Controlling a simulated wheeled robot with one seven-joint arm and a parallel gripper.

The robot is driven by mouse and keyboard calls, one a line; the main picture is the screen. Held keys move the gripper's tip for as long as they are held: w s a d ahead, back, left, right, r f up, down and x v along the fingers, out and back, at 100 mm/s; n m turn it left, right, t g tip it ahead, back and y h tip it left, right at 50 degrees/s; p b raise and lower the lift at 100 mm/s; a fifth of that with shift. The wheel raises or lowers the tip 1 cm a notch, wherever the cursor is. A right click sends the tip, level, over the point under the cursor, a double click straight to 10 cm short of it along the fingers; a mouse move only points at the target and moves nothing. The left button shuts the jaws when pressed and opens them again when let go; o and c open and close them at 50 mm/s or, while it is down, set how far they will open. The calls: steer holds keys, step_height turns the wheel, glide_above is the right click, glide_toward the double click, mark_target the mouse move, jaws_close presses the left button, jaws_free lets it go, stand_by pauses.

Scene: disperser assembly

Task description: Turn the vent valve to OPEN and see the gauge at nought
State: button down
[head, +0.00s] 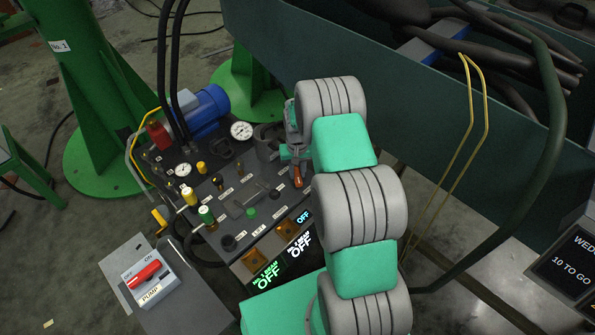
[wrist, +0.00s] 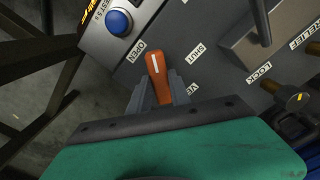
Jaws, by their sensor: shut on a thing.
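The vent valve's orange handle (wrist: 157,75), with a white line along it, stands between the OPEN label (wrist: 135,60) and the SHUT label (wrist: 195,56), closer to OPEN. My gripper (wrist: 157,92) is shut on this handle, one finger on each side. In the head view the handle (head: 297,181) shows below my gripper (head: 291,153), at the right of the dark panel. A large white gauge (head: 241,130) stands at the back of the panel, and a smaller gauge (head: 183,169) at its left. Both needles are too small to read.
A LOCK lever (wrist: 297,101) and a blue button (wrist: 118,21) flank the valve. The panel (head: 228,180) carries several other knobs and hoses (head: 172,60). A red pump switch (head: 145,273) sits at front left. A large dark bin (head: 400,100) stands behind my arm.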

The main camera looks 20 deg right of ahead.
mark_target(298, 174)
steer(key=n, duration=0.3)
steer(key=shift+n, duration=2.1)
steer(key=c, duration=1.2)
jaws_free()
step_height(298, 174, up, 8)
steer(key=shift+f+p, duration=0.1)
steer(key=shift+p, duration=1)
